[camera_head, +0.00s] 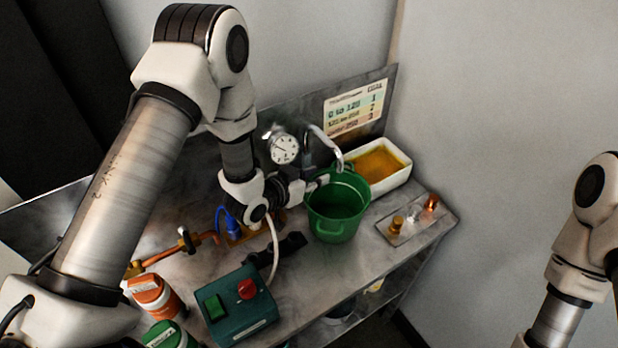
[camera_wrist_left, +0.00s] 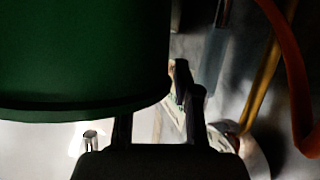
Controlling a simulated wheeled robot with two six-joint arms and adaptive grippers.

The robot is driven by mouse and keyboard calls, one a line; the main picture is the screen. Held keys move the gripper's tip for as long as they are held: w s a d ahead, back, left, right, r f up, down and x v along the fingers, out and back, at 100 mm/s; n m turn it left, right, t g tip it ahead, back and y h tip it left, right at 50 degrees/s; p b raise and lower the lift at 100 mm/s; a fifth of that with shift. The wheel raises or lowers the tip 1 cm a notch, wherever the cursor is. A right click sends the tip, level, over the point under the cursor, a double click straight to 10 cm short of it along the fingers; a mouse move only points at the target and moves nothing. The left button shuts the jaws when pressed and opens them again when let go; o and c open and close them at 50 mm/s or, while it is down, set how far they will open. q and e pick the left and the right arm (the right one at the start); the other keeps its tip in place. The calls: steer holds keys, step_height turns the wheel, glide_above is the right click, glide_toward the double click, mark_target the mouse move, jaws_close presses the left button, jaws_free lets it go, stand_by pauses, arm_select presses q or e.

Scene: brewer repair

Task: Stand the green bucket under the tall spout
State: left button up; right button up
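The green bucket (camera_head: 336,212) stands upright on the metal bench, its open top up. The tall spout (camera_head: 328,146), a curved silver pipe, comes down at the bucket's back rim, its end over or just behind the opening. My left gripper (camera_head: 318,183) is at the bucket's upper left side. In the left wrist view the bucket (camera_wrist_left: 80,50) fills the upper left. The gripper's dark fingers (camera_wrist_left: 160,118) show apart, one partly hidden behind the bucket, one beside its edge. Whether they grip it is unclear. My right gripper is out of view; only part of that arm shows.
A white tray (camera_head: 402,178) with orange contents stands behind the bucket. A small plate with several knobs (camera_head: 408,224) lies to its right. A gauge (camera_head: 284,149) is at the back. A green control box (camera_head: 237,308), copper pipe and jars stand front left.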

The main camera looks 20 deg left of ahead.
arm_select(q)
steer(key=b+v, duration=0.2)
steer(key=v, duration=1)
steer(key=shift+b, duration=0.35)
steer(key=shift+r, duration=0.1)
